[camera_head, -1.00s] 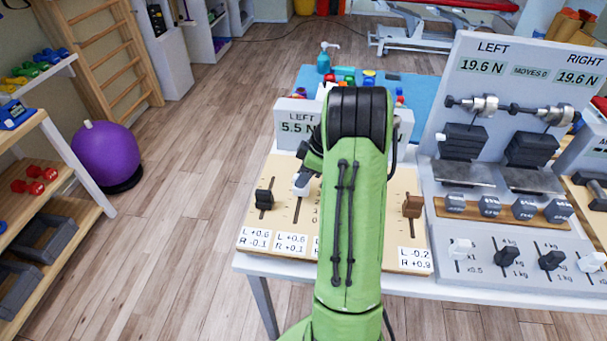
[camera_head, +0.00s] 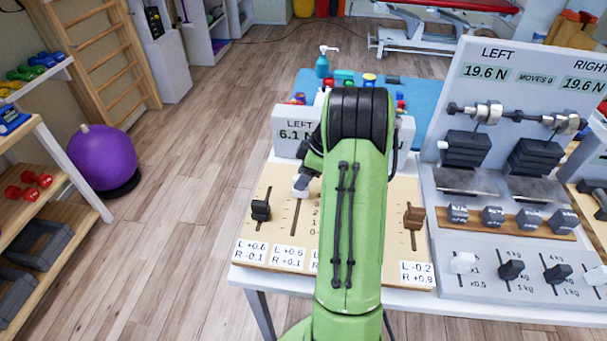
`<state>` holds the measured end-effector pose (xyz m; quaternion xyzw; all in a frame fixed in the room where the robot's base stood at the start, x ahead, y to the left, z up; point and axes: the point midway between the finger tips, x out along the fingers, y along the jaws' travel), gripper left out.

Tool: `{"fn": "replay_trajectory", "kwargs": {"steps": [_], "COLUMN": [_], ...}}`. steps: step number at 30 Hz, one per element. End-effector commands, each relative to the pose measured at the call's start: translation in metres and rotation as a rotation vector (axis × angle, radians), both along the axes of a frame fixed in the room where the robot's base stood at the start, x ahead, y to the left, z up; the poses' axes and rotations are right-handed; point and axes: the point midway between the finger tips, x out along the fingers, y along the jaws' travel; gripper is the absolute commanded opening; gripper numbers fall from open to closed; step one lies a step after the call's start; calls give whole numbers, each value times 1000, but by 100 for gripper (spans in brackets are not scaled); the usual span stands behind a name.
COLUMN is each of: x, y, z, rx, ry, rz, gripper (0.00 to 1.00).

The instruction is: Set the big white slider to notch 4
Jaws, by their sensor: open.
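A white slider knob (camera_head: 301,186) stands on the second track from the left of the pale wooden panel (camera_head: 281,225). It is high on its track, above the printed 2, 1 and 0; the upper numbers are hidden by my arm, so its exact notch cannot be read. My gripper (camera_head: 307,166) is open at the knob's far side, partly hidden behind my green arm; whether it touches the knob is unclear. The left display (camera_head: 297,135) behind the panel reads 6.1 N.
A black slider (camera_head: 261,210) stands left of the white one, and a brown slider (camera_head: 414,216) is at the panel's right. A blue mat with a pump bottle (camera_head: 323,62) lies behind.

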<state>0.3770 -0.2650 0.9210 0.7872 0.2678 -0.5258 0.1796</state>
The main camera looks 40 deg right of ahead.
Motion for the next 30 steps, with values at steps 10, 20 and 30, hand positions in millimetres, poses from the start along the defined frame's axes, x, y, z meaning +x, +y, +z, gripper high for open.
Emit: {"fn": "replay_trajectory", "kwargs": {"steps": [10,20,30], "x": [-26,-46,-47], "y": [-22,-36,-37], "z": [85,143,144], "rx": [-6,-4,-3], "ry": [-5,-2,-2], "rz": [-3,-3,-2], "gripper": [49,49,49]}}
